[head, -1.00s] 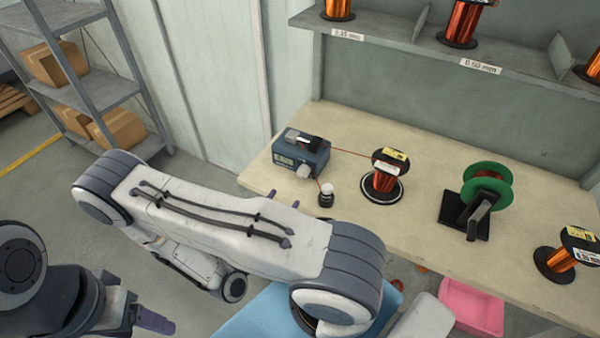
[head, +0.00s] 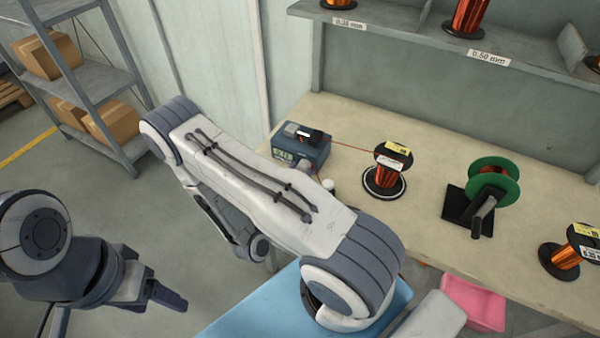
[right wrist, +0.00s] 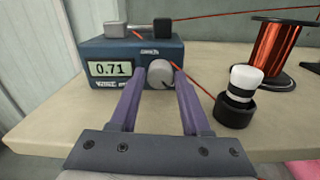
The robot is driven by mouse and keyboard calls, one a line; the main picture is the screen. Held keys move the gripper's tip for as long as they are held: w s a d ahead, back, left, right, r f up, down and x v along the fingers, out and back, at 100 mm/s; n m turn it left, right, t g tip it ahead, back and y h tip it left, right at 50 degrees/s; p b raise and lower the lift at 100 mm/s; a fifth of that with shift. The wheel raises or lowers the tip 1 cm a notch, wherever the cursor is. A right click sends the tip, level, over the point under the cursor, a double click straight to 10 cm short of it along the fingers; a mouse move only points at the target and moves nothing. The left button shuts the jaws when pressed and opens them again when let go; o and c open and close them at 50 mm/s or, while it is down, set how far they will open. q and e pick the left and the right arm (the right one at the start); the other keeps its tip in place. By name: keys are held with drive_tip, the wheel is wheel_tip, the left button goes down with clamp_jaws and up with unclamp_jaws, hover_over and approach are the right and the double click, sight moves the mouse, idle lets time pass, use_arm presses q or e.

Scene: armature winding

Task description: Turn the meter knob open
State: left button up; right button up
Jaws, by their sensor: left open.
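The meter (head: 302,148) is a blue box on the workbench, partly behind my right arm in the head view. In the right wrist view the meter (right wrist: 104,49) reads 0.71, and its round grey knob (right wrist: 160,73) is on the front, right of the display. My right gripper (right wrist: 158,74) is open, its purple fingers on either side of the knob; whether they touch it I cannot tell. My left gripper (head: 172,298) is open and empty at lower left, away from the bench.
A black-and-white bottle (right wrist: 240,93) stands right of the knob, close to the right finger. A red wire runs from the meter to a copper spool (head: 385,177). A green-flanged spool (head: 494,183) stands farther right. The bench (head: 420,245) is clear in front of the spools.

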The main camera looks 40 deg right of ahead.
clamp_jaws()
